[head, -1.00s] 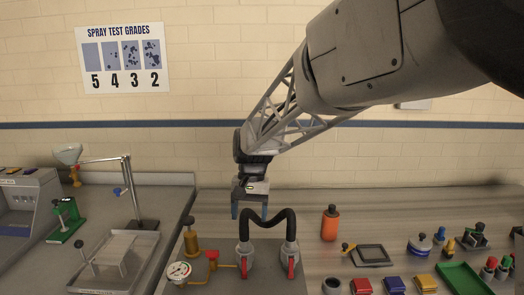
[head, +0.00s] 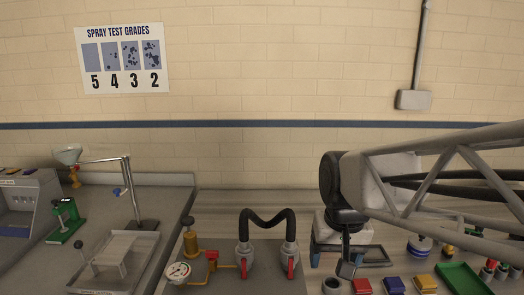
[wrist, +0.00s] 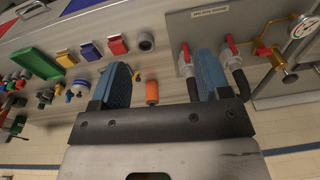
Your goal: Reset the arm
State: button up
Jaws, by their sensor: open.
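My gripper (head: 342,262) hangs low over the right half of the bench in the head view, with my arm reaching in from the right edge. In the wrist view my gripper (wrist: 163,78) is open, its two blue fingers apart and nothing gripped. An orange bottle (wrist: 152,92) shows between the fingers there; how far it is from them I cannot tell. The head view does not show the bottle, as my arm and gripper cover that area. The black looped hose (head: 267,222) with two red-levered fittings stands left of my gripper.
A pressure gauge (head: 178,272) and brass valve parts sit left of the hose. Red (head: 361,286), blue (head: 394,285) and yellow (head: 426,282) blocks and a green tray (head: 462,279) lie at the front right. A spray stand (head: 132,195) is at the left.

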jog(key=s+d+f, duration=0.1)
jog(key=s+d, duration=0.1)
jog(key=s, duration=0.3)
jog(key=s+d+f+t, duration=0.1)
jog(key=s+d, duration=0.1)
jog(key=s, duration=0.3)
jog(key=shift+d+f+h, duration=0.3)
jog(key=shift+f, duration=0.1)
